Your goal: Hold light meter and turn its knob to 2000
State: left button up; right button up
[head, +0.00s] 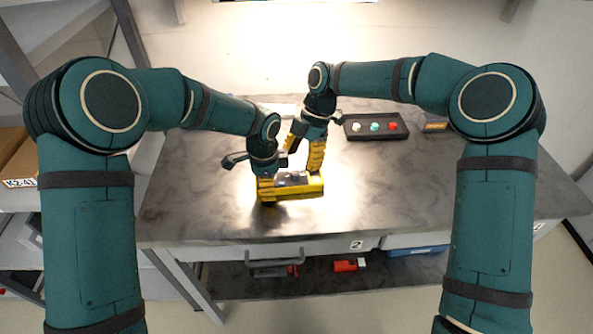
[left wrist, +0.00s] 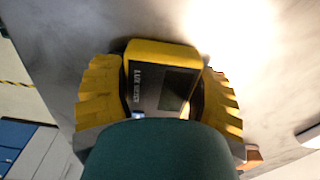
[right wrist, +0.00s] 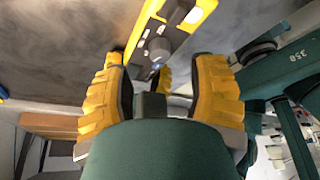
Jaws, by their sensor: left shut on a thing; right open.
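The light meter (head: 300,194) is a yellow-edged box with a grey face, low over or on the grey table; I cannot tell which. My left gripper (head: 266,188) is shut on it. In the left wrist view the meter (left wrist: 150,92) sits between both yellow fingers, with its dark screen and printed lettering showing. My right gripper (head: 304,155) is open above the meter's right part. In the right wrist view the meter (right wrist: 151,24) lies just beyond the spread fingertips (right wrist: 160,60). Small round parts show on its face; the knob's setting is too small to read.
A black tray (head: 353,135) with white, teal and red round pieces stands at the back right, beside a small dark and yellow item (head: 435,126). The grey tabletop (head: 400,195) is clear at the front and right. A drawer handle (head: 275,262) sticks out below its front edge.

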aim_at(296, 172)
jog(key=shift+x, duration=2.3)
grip_shut()
